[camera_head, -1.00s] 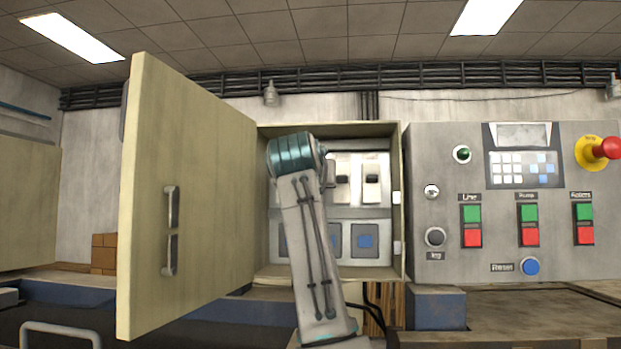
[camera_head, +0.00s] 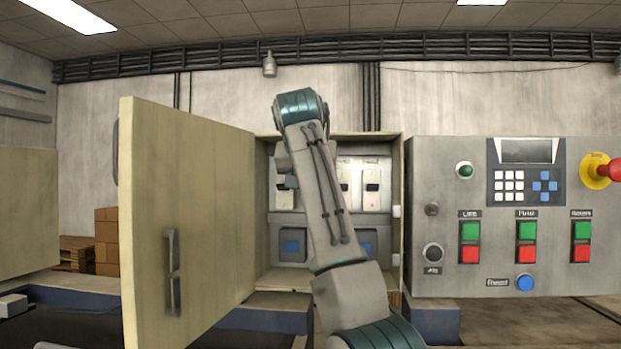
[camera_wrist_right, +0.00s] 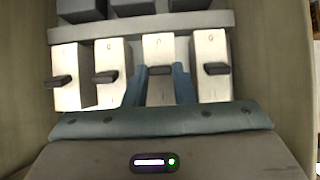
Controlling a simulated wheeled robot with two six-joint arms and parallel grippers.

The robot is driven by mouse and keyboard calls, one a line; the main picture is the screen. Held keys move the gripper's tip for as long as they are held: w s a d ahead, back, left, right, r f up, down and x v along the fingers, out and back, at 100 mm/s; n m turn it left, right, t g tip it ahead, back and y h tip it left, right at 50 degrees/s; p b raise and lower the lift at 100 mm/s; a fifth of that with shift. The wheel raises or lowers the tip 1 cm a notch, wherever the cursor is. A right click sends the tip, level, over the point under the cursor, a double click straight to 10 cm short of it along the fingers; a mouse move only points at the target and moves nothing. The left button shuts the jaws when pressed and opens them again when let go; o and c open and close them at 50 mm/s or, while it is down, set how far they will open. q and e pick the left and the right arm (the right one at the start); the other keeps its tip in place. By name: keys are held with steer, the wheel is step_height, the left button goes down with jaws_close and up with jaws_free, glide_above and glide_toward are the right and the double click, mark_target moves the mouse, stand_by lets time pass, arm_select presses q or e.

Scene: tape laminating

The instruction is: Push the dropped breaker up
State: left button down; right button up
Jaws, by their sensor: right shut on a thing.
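A row of light breakers with dark levers sits inside the open cabinet (camera_head: 398,165). Two of them, a middle breaker (camera_head: 343,185) and a right breaker (camera_head: 372,187), show beside my right arm in the head view. In the right wrist view, my right gripper (camera_wrist_right: 160,82) has its blue-grey fingers on either side of the third breaker's lever (camera_wrist_right: 160,70), shut on it. The left breaker lever (camera_wrist_right: 58,82), second lever (camera_wrist_right: 106,76) and right lever (camera_wrist_right: 216,68) stand clear of the fingers. My left gripper is not in view.
The cabinet door (camera_head: 200,220) stands open on the left. A control panel (camera_head: 480,280) with buttons and a red emergency knob (camera_head: 610,170) is close on the right. Cabinet side walls flank the gripper. Dark blocks (camera_wrist_right: 130,8) lie beyond the breakers in the wrist view.

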stand_by(0.3)
steer(key=o, duration=1)
steer(key=b+v, duration=0.5)
steer(key=v, duration=0.5)
steer(key=shift+s+r, duration=0.3)
steer(key=shift+a+f, duration=0.1)
